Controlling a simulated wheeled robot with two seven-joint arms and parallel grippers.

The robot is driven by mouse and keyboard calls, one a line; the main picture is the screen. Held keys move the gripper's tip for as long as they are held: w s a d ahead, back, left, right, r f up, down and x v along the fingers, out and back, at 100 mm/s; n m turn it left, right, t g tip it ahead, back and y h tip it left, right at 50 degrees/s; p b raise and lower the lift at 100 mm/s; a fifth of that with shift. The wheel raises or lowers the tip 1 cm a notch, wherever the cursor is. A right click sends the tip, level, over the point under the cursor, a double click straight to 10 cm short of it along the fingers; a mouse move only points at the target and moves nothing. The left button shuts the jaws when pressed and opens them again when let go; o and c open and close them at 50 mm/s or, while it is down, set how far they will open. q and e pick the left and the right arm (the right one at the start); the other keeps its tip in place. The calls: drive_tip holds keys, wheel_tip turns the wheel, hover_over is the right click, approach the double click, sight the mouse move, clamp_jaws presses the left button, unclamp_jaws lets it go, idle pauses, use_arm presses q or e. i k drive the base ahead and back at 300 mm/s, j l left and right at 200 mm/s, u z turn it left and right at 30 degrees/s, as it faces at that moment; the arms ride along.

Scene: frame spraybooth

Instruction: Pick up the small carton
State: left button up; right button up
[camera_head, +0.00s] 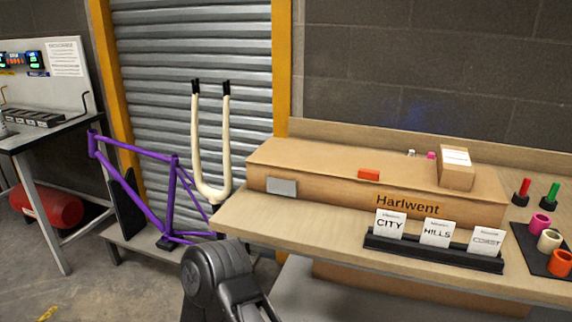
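The small carton (455,172) is a tan cardboard box with a white label on top. It sits upright on the right part of the top of a long cardboard carton (330,182) marked "Harlwent". Nothing is touching the small carton from above, and its top and front are in plain view. A dark rounded arm link of mine shows at the bottom, left of the middle, well apart from the small carton. I see no fingertips of either gripper.
The long carton stands on a wooden bench (262,222). A black card holder (430,250) stands in front of it. An orange block (369,174) lies on top. Coloured rings and pegs are at the right. A purple bike frame (150,205) and cream fork (212,190) stand left.

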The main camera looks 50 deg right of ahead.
sight(456, 170)
drive_tip(key=z, duration=3.1)
drive_tip(key=k+j+z, duration=0.2)
drive_tip(key=k+j, duration=0.1)
drive_tip(key=j, duration=0.65)
drive_tip(key=k+j, duration=0.15)
drive_tip(key=j, duration=0.25)
